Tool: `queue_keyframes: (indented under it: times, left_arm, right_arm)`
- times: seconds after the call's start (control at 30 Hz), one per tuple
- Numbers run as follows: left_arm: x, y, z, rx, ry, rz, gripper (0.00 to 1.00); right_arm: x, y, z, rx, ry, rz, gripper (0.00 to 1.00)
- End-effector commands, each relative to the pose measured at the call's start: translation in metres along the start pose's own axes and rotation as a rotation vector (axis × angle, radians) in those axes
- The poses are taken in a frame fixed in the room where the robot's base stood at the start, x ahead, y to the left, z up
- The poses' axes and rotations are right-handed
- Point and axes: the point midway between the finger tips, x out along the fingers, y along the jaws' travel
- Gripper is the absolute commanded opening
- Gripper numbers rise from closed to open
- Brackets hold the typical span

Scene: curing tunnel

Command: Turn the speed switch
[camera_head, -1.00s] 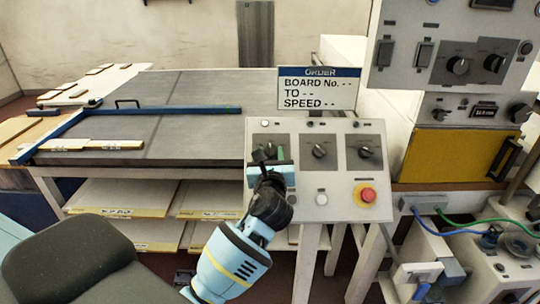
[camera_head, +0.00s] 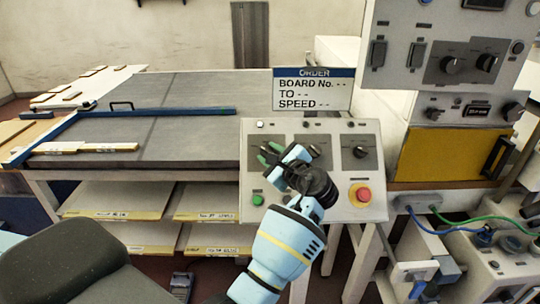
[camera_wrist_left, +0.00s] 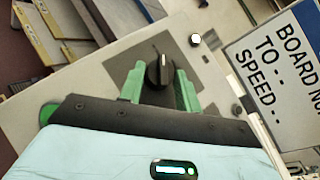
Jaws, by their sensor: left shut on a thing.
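The sloped control panel (camera_head: 330,200) carries three black rotary knobs in a row. A pale mark shows on the knob. The middle knob (camera_head: 314,150) is partly covered by my gripper; the right knob (camera_head: 360,151) is clear. I cannot read any label marking the speed switch. My right gripper is not in view.
A red emergency button (camera_head: 363,194) and a green button (camera_head: 257,200) sit low on the panel. The order sign (camera_head: 313,90) stands behind it, with no speed value shown. A taller control box (camera_head: 445,45) stands at the right; a grey table (camera_head: 190,135) is at the left.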

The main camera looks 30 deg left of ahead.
Motion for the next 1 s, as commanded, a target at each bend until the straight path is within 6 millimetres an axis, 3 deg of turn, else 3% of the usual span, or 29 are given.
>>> queue_keyframes:
  times: [0.6, 0.63, 0.77, 0.8, 1.0]
  left_arm:
    - [-0.0001, -0.0011, -0.0003, -0.035, -0.001, 0.032, 0.1]
    - [-0.0001, -0.0011, -0.0003, -0.035, -0.001, 0.032, 0.35]
    - [-0.0001, -0.0011, -0.0002, -0.034, -0.001, 0.032, 0.52]
    - [0.0, -0.001, -0.0002, -0.034, -0.001, 0.032, 0.55]
    - [0.0001, -0.0009, -0.0002, -0.032, -0.002, 0.032, 0.55]
  right_arm:
    - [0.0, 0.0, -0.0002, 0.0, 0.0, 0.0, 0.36]
    - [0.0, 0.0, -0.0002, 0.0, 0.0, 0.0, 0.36]
    - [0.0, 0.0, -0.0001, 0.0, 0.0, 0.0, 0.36]
    - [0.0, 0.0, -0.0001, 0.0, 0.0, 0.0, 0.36]
    - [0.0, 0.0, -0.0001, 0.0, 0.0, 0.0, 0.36]
